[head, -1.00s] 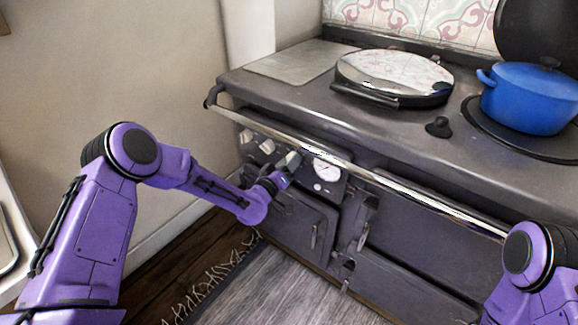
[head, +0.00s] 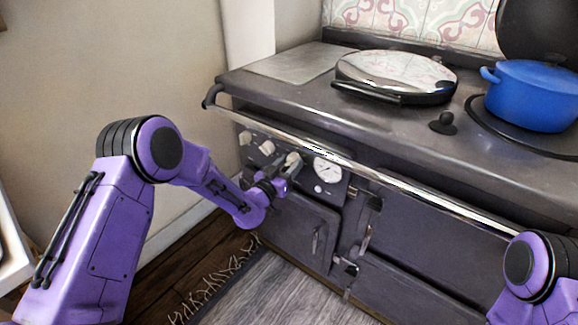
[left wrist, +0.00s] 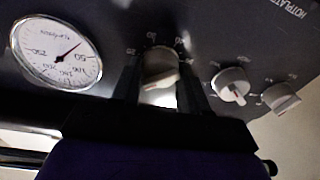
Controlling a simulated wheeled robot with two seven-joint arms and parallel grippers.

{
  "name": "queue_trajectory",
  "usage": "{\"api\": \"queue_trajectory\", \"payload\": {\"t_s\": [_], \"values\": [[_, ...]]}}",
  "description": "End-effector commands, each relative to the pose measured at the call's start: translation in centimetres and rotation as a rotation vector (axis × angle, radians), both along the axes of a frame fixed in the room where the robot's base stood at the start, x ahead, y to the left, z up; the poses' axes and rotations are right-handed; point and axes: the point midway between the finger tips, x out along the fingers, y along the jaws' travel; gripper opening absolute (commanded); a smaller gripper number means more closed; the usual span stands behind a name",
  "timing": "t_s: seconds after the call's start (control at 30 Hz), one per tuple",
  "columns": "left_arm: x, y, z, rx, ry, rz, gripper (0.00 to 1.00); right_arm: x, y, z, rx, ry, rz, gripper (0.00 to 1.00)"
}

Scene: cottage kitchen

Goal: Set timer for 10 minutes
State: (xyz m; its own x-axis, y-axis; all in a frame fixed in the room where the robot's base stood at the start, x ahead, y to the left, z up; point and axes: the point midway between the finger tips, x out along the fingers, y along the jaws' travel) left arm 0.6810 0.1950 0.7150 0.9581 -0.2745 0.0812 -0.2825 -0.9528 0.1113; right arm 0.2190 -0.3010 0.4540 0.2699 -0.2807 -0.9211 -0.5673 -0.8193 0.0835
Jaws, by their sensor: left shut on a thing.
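The timer knob (head: 293,159) is a pale dial on the dark stove's front panel, just left of the round gauge. Part of the knob's rim is hidden by the fingers. My right gripper is out of view.
Two more pale knobs (head: 267,147) (head: 245,138) sit left of the timer knob. The white gauge (head: 327,170) is close on the right. A chrome rail (head: 340,159) runs above the panel. A blue pot (head: 530,95) stands on the stove top.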

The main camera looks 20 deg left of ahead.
Motion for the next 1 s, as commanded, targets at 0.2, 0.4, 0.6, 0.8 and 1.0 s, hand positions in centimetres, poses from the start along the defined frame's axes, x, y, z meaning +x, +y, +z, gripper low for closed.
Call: {"api": "queue_trajectory", "payload": {"t_s": [0.2, 0.4, 0.6, 0.8, 1.0], "values": [[0.0, 0.0, 0.0, 0.003, 0.000, -0.001, 0.14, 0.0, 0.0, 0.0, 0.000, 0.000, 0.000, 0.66], [0.0, 0.0, 0.0, 0.003, 0.000, -0.001, 0.54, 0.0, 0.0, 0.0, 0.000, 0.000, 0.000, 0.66], [0.0, 0.0, 0.0, 0.002, 0.000, -0.001, 0.68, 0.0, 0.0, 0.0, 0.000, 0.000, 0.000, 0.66], [-0.6, 0.2, -0.1, 0.001, 0.001, -0.001, 0.68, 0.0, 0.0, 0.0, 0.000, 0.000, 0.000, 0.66], [-4.8, 1.4, -0.5, 0.003, 0.002, 0.000, 0.68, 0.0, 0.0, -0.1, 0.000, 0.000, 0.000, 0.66]]}}
